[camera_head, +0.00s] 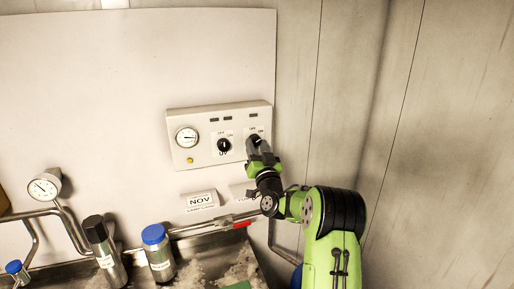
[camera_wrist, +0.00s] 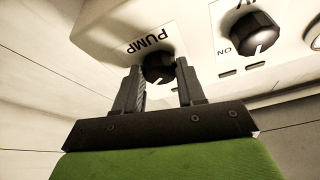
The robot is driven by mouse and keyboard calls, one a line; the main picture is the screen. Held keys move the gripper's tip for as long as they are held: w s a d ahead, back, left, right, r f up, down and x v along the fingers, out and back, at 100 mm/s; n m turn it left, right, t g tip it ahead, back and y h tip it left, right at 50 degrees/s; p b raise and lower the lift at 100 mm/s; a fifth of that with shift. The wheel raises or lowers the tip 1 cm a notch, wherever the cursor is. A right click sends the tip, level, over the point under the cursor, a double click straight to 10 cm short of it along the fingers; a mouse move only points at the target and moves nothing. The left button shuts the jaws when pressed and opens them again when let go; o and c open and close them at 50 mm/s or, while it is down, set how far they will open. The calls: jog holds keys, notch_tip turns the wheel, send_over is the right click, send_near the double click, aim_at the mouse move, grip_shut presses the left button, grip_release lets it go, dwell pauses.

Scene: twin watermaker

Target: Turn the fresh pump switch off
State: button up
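The pump switch is a black rotary knob (camera_wrist: 158,68) under the label PUMP, upside down in the wrist view. My gripper (camera_wrist: 160,70) has one finger on each side of this knob, with the fingertips close to its sides. I cannot tell whether the fingers press on it or stand just clear.
A second black knob, marked UV (camera_head: 224,146), sits left of the gripper; it also shows in the wrist view (camera_wrist: 254,34). A round gauge (camera_head: 187,138) is on the panel.

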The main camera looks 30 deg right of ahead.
jog(key=c, duration=0.4)
jog(key=shift+f+b, duration=0.1)
jog(key=shift+b, duration=0.55)
jog(key=n+b, duration=0.1)
jog(key=b, duration=0.1)
jog(key=n+y+b, duration=0.1)
jog(key=b, duration=0.1)
jog(key=n+b, duration=0.2)
jog(key=b, duration=0.1)
jog(key=shift+s+d+f+t+y, duration=0.1)
jog(key=shift+f+t+y, duration=0.2)
jog(key=shift+t+y, duration=0.1)
jog(key=n+y+b, duration=0.2)
jog(key=n+b, duration=0.1)
jog(key=b, duration=0.2)
jog(key=shift+d+n+b, duration=0.1)
jog(key=shift+n+b, duration=0.25)
jog(key=shift+n, duration=0.05)
jog(key=n, duration=0.1)
jog(key=n+y+b, duration=0.2)
jog(key=shift+d+r+n, duration=0.15)
jog(key=shift+r+n, duration=0.1)
jog(key=shift+n, duration=0.15)
jog(key=shift+d+r+n+g+y, duration=0.25)
jog(key=shift+n+y, duration=0.35)
jog(key=shift+n, duration=0.7)
jog(key=shift+a+r+n+g+y, duration=0.1)
jog(key=shift+n+g+y, duration=0.4)
jog(key=shift+n, duration=0.8)
jog(key=shift+s, duration=0.1)
